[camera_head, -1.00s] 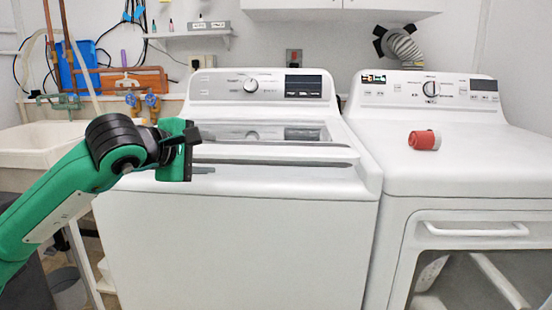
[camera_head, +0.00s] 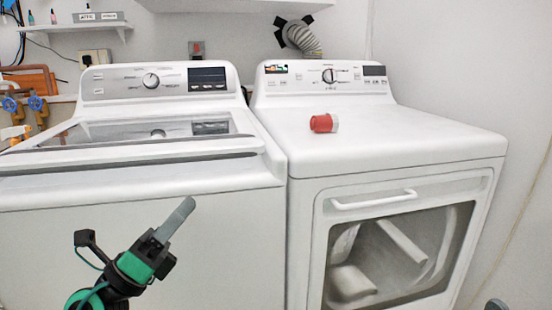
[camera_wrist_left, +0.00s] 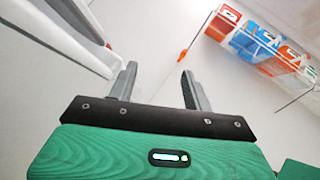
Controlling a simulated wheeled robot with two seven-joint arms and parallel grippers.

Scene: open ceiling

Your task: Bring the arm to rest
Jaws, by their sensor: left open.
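My left gripper (camera_head: 180,220) is in front of the top-loading washer (camera_head: 225,240), low in the head view, pointing up and to the right. In the left wrist view its two grey fingers (camera_wrist_left: 158,88) stand apart with nothing between them. My right gripper does not show clearly in the head view.
A front-loading dryer (camera_head: 400,140) stands to the right of the washer. A red and white cup (camera_head: 323,123) lies on its side on the dryer top. The wall shelf (camera_head: 75,27) is at upper left. In the left wrist view, orange and blue boxes (camera_wrist_left: 270,42) show at upper right.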

